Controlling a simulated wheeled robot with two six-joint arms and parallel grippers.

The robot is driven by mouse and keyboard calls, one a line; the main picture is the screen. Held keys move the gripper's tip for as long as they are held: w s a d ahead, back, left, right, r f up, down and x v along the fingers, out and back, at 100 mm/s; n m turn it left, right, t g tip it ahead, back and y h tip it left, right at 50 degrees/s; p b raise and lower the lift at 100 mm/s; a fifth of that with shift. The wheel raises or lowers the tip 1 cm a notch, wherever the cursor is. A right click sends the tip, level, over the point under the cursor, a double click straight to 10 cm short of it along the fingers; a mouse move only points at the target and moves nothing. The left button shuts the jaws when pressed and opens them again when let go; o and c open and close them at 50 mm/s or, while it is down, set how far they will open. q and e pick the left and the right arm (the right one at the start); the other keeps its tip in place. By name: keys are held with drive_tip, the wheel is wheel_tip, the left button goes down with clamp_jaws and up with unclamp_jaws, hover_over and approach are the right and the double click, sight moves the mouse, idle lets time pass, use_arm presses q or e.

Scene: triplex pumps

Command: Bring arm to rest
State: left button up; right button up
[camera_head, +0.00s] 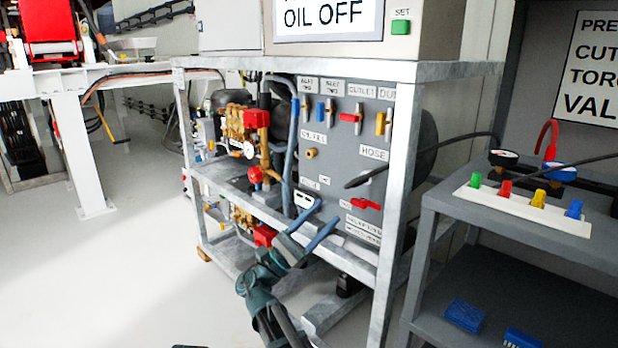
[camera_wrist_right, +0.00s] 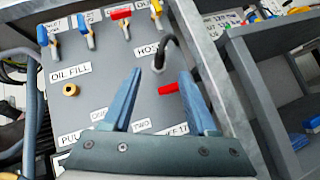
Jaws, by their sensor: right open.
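My right gripper (camera_head: 327,212) reaches up from the bottom of the head view towards the grey pump panel (camera_head: 330,160). Its two blue fingers are apart, with nothing between them. In the right wrist view the open fingers (camera_wrist_right: 160,76) point at the panel (camera_wrist_right: 95,95), below the HOSE label. A red valve handle (camera_head: 365,203) sits low on the panel; it also shows near the right finger in the wrist view (camera_wrist_right: 169,88). A black hose (camera_head: 440,152) ends in front of the panel, and its end (camera_wrist_right: 158,62) is near the fingertips in the wrist view.
A metal frame post (camera_head: 398,170) stands just right of the panel. A grey shelf cart (camera_head: 440,200) carries coloured plugs and gauges at the right. Pump parts with red fittings (camera_head: 256,118) fill the rack left of the panel. The white floor (camera_head: 110,270) at left is clear.

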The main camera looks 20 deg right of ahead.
drive_tip(key=s+a+f+m+t+y+p, duration=0.1)
drive_tip(key=s+a+f+m+y+p, duration=0.15)
drive_tip(key=f+y+p, duration=0.4)
drive_tip(key=s+a+f+m+y+p, duration=0.15)
drive_tip(key=s+f+y+p, duration=0.25)
drive_tip(key=f+y, duration=0.45)
drive_tip(key=s+a+f+m+g+y+p, duration=0.1)
drive_tip(key=s+a+f+m+y+p, duration=0.15)
drive_tip(key=s+a+y, duration=0.45)
drive_tip(key=s+a+f+m+g+y+p, duration=0.1)
drive_tip(key=s+a+f+m+y+p, duration=0.2)
drive_tip(key=a, duration=0.8)
wheel_tip(320, 180, up, 38)
drive_tip(key=n+p, duration=0.1)
drive_tip(key=p, duration=3.7)
drive_tip(key=shift+a, duration=0.2)
drive_tip(key=shift+w, duration=0.1)
